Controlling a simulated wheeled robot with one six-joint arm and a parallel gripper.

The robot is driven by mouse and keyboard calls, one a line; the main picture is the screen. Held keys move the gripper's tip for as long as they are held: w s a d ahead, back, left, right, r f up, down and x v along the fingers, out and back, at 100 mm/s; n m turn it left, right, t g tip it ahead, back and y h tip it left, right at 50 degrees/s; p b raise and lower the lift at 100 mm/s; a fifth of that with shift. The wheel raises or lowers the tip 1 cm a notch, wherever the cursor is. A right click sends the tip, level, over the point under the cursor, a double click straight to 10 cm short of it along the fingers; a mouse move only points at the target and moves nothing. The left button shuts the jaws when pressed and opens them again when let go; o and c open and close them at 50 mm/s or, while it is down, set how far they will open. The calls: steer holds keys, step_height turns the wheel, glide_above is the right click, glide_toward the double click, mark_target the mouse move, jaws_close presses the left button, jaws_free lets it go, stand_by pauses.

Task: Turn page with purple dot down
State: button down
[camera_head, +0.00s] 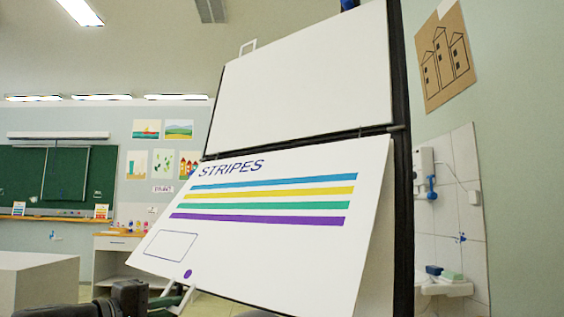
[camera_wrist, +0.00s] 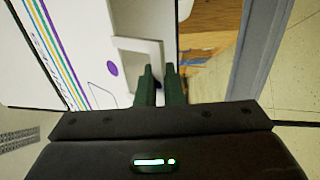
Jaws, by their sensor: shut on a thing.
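The flip-chart page (camera_head: 265,240) is headed STRIPES, with blue, yellow, green and purple stripes. Its lower edge is swung out from the board, and a purple dot (camera_head: 187,273) is near that edge. The dot also shows in the wrist view (camera_wrist: 112,68). A white frame-shaped tab (camera_wrist: 138,46) sticks out from the page's edge beside the dot. My gripper (camera_wrist: 159,72) is shut on this tab, with the fingertips at its outer bar. In the head view, my gripper is low at the left and partly cut off. A blank white panel (camera_head: 310,75) fills the upper half.
The dark easel post (camera_head: 402,200) stands at the right, with a tiled wash area (camera_head: 450,215) behind it. A white block (camera_head: 38,280) is at the lower left.

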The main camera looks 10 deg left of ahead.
steer(key=shift+w+d+f, duration=0.25)
steer(key=shift+w+f, duration=0.25)
steer(key=shift+w, duration=0.05)
steer(key=shift+w+d+f, duration=0.2)
steer(key=shift+w+f, duration=0.25)
steer(key=shift+w, duration=0.05)
steer(key=c, duration=1.5)
jaws_free()
steer(key=shift+s+r, duration=0.1)
steer(key=shift+r+p+v, duration=0.3)
steer(key=shift+p+v, duration=0.3)
steer(key=shift+v, duration=1.35)
steer(key=shift+r+p+v, duration=0.3)
steer(key=shift+p+v, duration=0.35)
steer(key=shift+v, duration=1.35)
steer(key=shift+r+p+v, duration=0.3)
steer(key=shift+p+v, duration=0.3)
steer(key=shift+v, duration=1.35)
